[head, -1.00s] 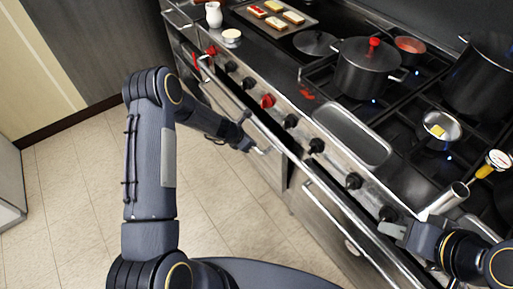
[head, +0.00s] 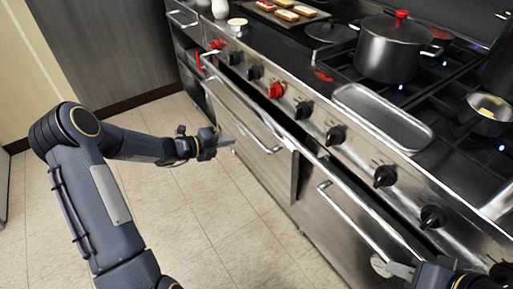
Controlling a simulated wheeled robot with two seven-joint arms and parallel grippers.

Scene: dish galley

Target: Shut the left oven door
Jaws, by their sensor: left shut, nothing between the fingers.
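The left oven door (head: 245,128) is the steel front at the middle, with a long bar handle (head: 238,112) near its top edge. A dark strip runs between its top edge and the knob panel; the door looks nearly upright, and I cannot tell whether it is fully shut. My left gripper (head: 229,143) is shut and empty, left of the door and in front of it, apparently not touching the handle. My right gripper (head: 396,268) is at the lower right, in front of the right oven door; its fingers are too unclear to tell their state.
The right oven door (head: 325,235) has its own bar handle (head: 355,220). Black and red knobs (head: 335,135) line the panel above. A lidded pot (head: 390,48), a long steel tray (head: 383,117) and a pan (head: 490,112) are on the range. The tiled floor (head: 190,220) at left is clear.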

